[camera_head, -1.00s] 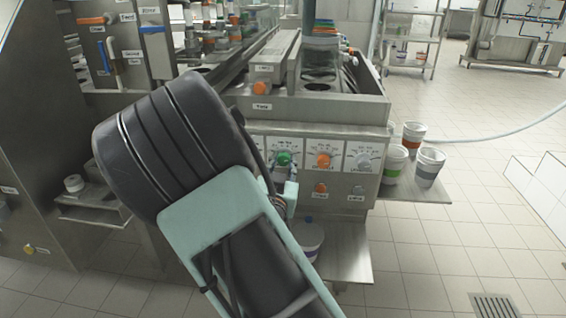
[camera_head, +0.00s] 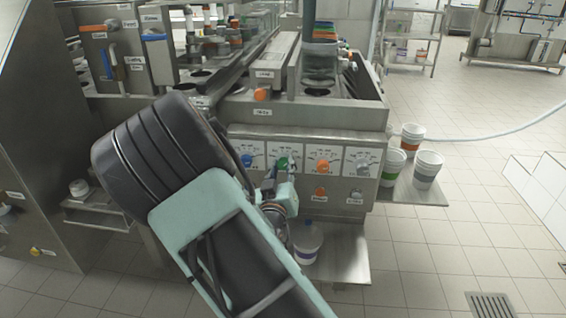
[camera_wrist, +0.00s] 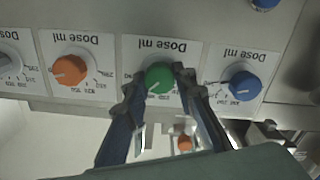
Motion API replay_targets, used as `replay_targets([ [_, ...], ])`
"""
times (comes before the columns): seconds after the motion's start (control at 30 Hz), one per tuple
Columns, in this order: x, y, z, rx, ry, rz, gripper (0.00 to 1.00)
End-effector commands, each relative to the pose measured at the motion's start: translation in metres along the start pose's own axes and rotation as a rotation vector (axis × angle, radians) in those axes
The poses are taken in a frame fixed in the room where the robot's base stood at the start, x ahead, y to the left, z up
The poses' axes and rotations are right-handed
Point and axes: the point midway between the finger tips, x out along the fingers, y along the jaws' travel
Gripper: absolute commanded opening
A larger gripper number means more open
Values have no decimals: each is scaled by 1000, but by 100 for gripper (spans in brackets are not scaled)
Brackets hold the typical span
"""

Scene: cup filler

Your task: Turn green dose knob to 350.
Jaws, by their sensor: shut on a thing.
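The green dose knob (camera_wrist: 159,77) sits on the steel front panel, on a white card marked "Dose ml" that shows upside down in the wrist view. In the head view the green knob (camera_head: 283,163) is partly hidden by my gripper. My gripper (camera_wrist: 160,82) is shut on the green knob, one finger on each side of it. The knob's scale is partly covered by my fingers, so I cannot read its setting. In the head view my gripper (camera_head: 277,178) is small and mostly hidden by my own arm.
An orange dose knob (camera_wrist: 70,71) and a blue dose knob (camera_wrist: 243,86) flank the green one closely. A grey knob (camera_head: 362,169) is at the panel's right. A white tub (camera_head: 306,243) stands on the lower shelf.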

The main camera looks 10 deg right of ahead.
Motion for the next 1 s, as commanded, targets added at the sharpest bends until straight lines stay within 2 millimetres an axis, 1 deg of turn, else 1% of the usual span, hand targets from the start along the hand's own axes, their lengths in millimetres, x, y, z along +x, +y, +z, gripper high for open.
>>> replay_targets([
  [0.2, 0, 1, -2, -199, -2, 0, 1],
  [0.5, 0, -1, -1, -410, -1, -2, 1],
  [0.7, -1, -1, 0, -492, -2, -1, 1],
  [1.0, 0, -1, 1, -535, -2, -1, 1],
])
